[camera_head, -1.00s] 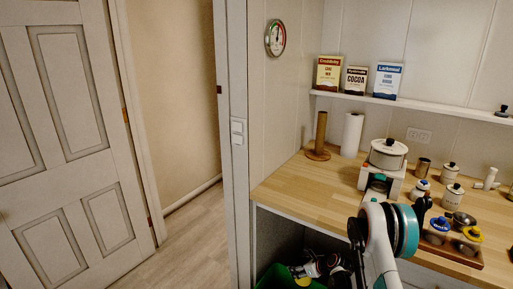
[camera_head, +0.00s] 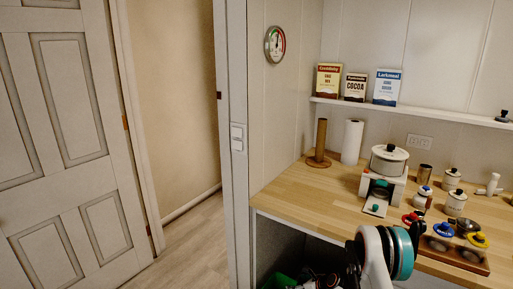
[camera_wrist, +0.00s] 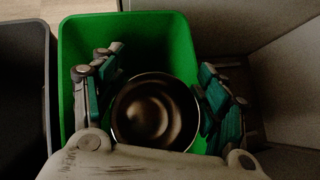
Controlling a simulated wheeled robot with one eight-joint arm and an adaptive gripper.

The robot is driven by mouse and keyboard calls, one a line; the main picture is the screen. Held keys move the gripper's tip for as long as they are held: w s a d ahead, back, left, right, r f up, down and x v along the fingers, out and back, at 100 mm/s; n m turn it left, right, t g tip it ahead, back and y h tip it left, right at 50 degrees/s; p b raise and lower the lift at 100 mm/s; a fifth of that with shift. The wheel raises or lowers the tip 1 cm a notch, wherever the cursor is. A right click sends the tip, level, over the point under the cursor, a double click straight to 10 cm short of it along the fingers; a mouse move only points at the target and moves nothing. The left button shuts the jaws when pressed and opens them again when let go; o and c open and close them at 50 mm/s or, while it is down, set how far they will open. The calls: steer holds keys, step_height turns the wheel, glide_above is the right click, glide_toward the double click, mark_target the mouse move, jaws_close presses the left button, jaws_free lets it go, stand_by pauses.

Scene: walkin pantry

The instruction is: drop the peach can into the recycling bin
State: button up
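In the wrist view, the peach can (camera_wrist: 155,112) shows as a round metal end with a shiny rim; its label is hidden. It sits between the teal-padded fingers of my gripper (camera_wrist: 158,85), which are spread to about the can's width and appear closed on its sides. The can looks large against the bin, so it is near the camera and not on the bin floor. The green bin (camera_wrist: 130,24), which I take as the recycling bin, lies below the gripper. In the head view, only a bit of the green bin (camera_head: 287,282) shows at the bottom edge.
A dark grey bin (camera_wrist: 22,90) stands left of the green one. A pale panel (camera_wrist: 285,85) is close on the right. Above is the wooden counter (camera_head: 290,197) with a paper towel roll (camera_head: 352,141), a pot (camera_head: 389,160) and several jars.

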steer(key=shift+o, duration=0.4)
steer(key=v, duration=0.7)
steer(key=shift+s+r, duration=0.15)
steer(key=shift+d, duration=0.1)
